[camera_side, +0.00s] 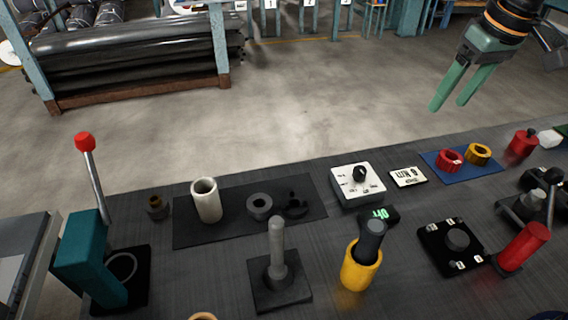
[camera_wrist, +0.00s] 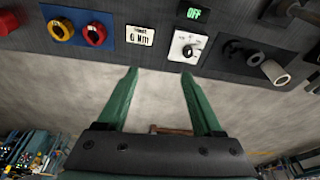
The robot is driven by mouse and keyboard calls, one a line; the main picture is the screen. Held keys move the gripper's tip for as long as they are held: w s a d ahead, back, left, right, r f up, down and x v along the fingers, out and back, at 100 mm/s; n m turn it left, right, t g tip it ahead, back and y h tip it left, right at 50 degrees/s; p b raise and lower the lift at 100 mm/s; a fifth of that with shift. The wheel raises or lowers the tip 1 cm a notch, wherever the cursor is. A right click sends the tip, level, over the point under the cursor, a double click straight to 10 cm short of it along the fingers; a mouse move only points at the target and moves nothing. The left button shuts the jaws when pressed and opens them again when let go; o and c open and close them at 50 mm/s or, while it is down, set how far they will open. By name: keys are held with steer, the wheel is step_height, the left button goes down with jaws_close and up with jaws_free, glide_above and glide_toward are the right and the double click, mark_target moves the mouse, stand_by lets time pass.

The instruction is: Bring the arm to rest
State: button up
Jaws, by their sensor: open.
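My gripper (camera_side: 452,91) is at the upper right in the side view, raised in the air beyond the far edge of the dark bench (camera_side: 330,290). Its two green fingers are apart with nothing between them. In the wrist view my gripper (camera_wrist: 160,78) shows the fingers spread, with the concrete floor behind them. The bench top (camera_wrist: 145,13) runs along the top of that view. The fingers touch nothing.
On the bench are a white dial box (camera_side: 358,184), a label plate (camera_side: 408,177), red and yellow rings on a blue mat (camera_side: 436,160), a pale tube (camera_side: 206,200), a yellow cup (camera_side: 360,268) and a red-knobbed lever (camera_side: 85,142). A rack of dark rolls (camera_side: 140,60) stands behind. The floor between is clear.

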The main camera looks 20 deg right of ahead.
steer(key=s+d+m+t, duration=0.1)
steer(key=s+d+t, duration=0.1)
steer(key=s+d, duration=0.4)
steer(key=shift+s+d+f+t, duration=0.2)
steer(key=shift+s+t, duration=0.2)
steer(key=shift+s, duration=1.5)
